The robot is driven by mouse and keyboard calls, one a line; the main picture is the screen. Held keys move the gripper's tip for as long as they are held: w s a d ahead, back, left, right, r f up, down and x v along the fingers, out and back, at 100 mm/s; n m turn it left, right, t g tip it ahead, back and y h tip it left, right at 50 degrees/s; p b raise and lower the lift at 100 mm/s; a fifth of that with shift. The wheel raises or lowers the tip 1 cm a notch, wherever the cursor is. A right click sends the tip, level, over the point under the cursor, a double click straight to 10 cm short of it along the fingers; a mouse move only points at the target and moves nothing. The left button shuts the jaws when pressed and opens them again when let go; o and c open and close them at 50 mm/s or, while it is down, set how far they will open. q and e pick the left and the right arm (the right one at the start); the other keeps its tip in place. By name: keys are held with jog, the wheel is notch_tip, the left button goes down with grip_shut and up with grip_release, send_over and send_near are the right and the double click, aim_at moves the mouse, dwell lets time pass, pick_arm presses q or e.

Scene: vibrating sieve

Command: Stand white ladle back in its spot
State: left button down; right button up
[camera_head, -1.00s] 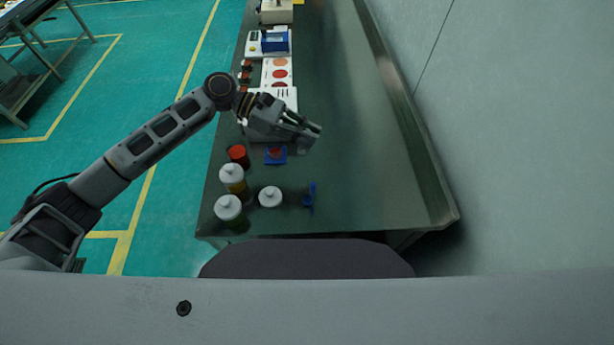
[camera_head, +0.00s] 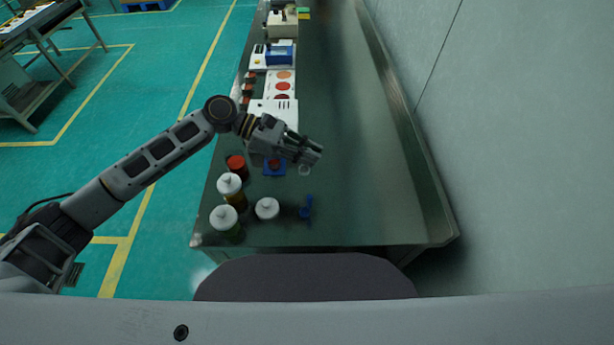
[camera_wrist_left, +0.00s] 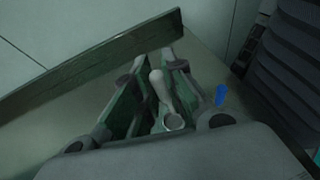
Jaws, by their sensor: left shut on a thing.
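My left gripper (camera_head: 314,153) reaches in from the left over the near part of the steel table. It is shut on the white ladle (camera_wrist_left: 160,88), whose pale handle stands between the fingers in the left wrist view, with its round cup toward the camera. In the head view only a small pale ring of the ladle (camera_head: 304,170) shows below the fingers. A blue upright piece (camera_head: 306,208) stands on the table nearer to me; a blue piece also shows in the left wrist view (camera_wrist_left: 221,95). I cannot tell which place is the ladle's spot. My right gripper is not in view.
White-lidded jars (camera_head: 229,184), a white-lidded pot (camera_head: 267,209) and a red-topped jar (camera_head: 236,163) stand near the left edge. A slotted white box (camera_head: 284,107) and a blue device (camera_head: 280,55) are farther back. The table's right side (camera_head: 370,170) is clear up to the wall.

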aim_at(308, 172)
pick_arm(q)
jog(key=shift+f, duration=2.25)
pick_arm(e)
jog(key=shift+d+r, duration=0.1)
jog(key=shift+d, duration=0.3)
pick_arm(q)
jog(key=shift+f, duration=1.85)
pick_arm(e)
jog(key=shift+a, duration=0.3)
pick_arm(q)
jog(key=shift+f, duration=0.1)
jog(key=c, duration=1.5)
grip_release()
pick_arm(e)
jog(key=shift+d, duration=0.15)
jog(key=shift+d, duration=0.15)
